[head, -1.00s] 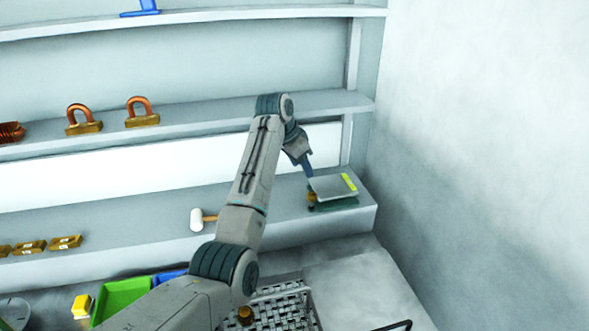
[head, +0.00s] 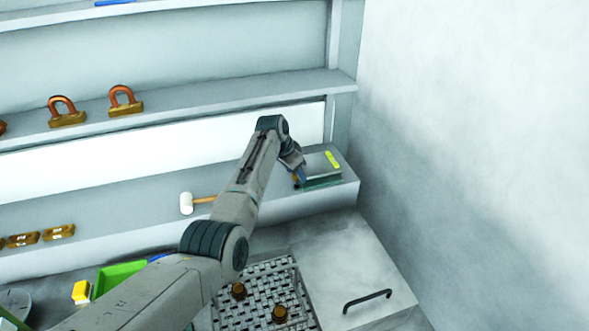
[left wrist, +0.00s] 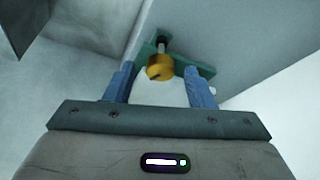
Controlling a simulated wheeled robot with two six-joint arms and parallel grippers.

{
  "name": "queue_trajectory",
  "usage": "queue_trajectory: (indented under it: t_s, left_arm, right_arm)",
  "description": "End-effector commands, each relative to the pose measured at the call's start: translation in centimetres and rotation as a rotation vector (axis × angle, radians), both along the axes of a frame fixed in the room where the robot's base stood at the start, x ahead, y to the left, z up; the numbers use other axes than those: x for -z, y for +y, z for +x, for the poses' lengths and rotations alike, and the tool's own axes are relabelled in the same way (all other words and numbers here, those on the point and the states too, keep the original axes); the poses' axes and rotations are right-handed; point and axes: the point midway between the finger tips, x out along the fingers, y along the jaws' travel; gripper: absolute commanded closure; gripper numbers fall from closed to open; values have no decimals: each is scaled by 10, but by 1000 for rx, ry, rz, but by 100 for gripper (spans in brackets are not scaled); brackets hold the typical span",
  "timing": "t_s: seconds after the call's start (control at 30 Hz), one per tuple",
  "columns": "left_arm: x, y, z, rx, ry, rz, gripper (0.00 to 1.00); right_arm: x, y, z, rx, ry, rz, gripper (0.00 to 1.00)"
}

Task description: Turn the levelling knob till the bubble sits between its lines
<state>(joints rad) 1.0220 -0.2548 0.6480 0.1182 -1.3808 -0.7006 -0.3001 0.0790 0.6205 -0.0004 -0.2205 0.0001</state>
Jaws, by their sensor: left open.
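The levelling plate (head: 318,166) is a grey tilted-looking plate on a green base (head: 322,183), on the lower shelf's right end. A yellow-green vial (head: 332,159) lies on its far right edge; the bubble and lines are too small to make out. The brass levelling knob (head: 296,182) is at the plate's front left corner, partly hidden. My left gripper (head: 299,174) is at that corner, its blue fingers open. In the left wrist view the knob (left wrist: 158,68) appears between the open fingers (left wrist: 159,75), with a gap on each side. My right gripper is out of view.
A white-headed mallet (head: 187,203) lies left of my arm on the same shelf. Brass blocks (head: 58,232) sit further left. Below are a woven mesh belt (head: 258,298), a green bin (head: 119,277) and a black handle (head: 367,300). A wall stands close on the right.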

Motion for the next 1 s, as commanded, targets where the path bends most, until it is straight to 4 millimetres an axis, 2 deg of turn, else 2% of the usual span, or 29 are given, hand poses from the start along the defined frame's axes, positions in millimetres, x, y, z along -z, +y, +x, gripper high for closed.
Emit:
queue_trajectory:
  t_s: [0.23, 0.47, 0.77, 1.0]
  left_arm:
    - [0, 0, 0, 0, 0, 0, 51]
    - [0, 0, 0, 0, 0, 0, 95]
    - [0, 0, 0, -31, -1, 1, 95]
    - [0, -2, -1, -160, -1, 0, 95]
  right_arm:
    - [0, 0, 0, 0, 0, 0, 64]
    - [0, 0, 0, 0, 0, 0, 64]
    - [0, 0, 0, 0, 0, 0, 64]
    - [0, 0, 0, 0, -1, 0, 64]
